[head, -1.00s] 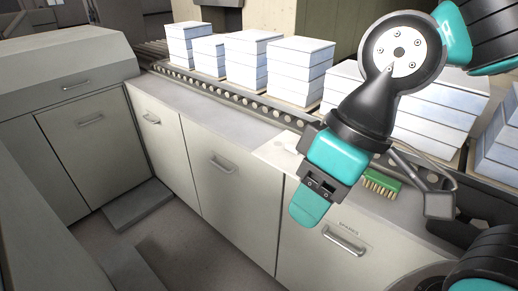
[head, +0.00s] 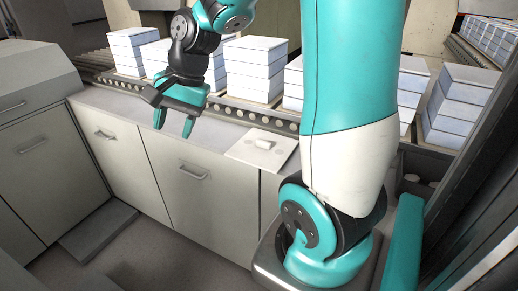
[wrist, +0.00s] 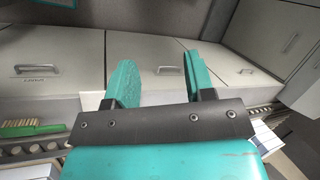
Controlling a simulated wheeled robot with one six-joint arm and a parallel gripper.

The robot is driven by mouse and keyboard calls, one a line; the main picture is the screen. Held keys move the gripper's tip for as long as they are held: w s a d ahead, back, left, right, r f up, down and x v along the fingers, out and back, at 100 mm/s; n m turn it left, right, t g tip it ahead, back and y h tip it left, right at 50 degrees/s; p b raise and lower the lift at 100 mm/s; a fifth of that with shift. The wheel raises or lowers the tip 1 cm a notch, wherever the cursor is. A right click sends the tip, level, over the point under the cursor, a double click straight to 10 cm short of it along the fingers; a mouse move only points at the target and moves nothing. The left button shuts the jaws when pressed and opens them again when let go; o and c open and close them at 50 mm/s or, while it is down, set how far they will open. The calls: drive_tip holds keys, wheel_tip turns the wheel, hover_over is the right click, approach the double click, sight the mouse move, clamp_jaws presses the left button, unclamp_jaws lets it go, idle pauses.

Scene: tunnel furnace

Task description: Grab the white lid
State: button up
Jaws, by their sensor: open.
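The white lid (head: 262,147) is a flat, pale square plate with a small raised block handle, lying on the counter right of centre in the head view. In the wrist view a strip of the white lid (wrist: 91,101) shows beside my left-hand finger, partly hidden by it. My gripper (head: 174,122) has teal fingers and is open and empty, pointing down above the counter's front edge, to the left of the lid and apart from it. Its spread fingers also show in the wrist view (wrist: 158,65).
White block stacks (head: 255,68) stand on the roller conveyor behind the counter (head: 120,104). Cabinets with handles (head: 193,172) run below. A green brush (wrist: 32,128) lies on the counter in the wrist view. My arm hides the counter right of the lid in the head view.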

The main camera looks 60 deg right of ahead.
drive_tip(key=d+f+m+t+h, duration=0.1)
drive_tip(key=d+f+m, duration=0.2)
drive_tip(key=d+m, duration=1.05)
drive_tip(key=s+d+f+m+h, duration=0.1)
drive_tip(key=s+d+f+m, duration=0.2)
drive_tip(key=d, duration=0.7)
drive_tip(key=s+d+f+m+h, duration=0.1)
drive_tip(key=s+d+m, duration=0.4)
drive_tip(key=d, duration=0.4)
drive_tip(key=m+p, duration=0.2)
hover_over(263, 142)
drive_tip(key=s, duration=0.3)
drive_tip(key=shift+t, duration=0.3)
drive_tip(key=f, duration=1)
drive_tip(key=shift+w+d+f, duration=0.2)
drive_tip(key=shift+f, duration=0.05)
drive_tip(key=shift+p+x, duration=1)
drive_tip(key=shift+x, duration=1.95)
clamp_jaws()
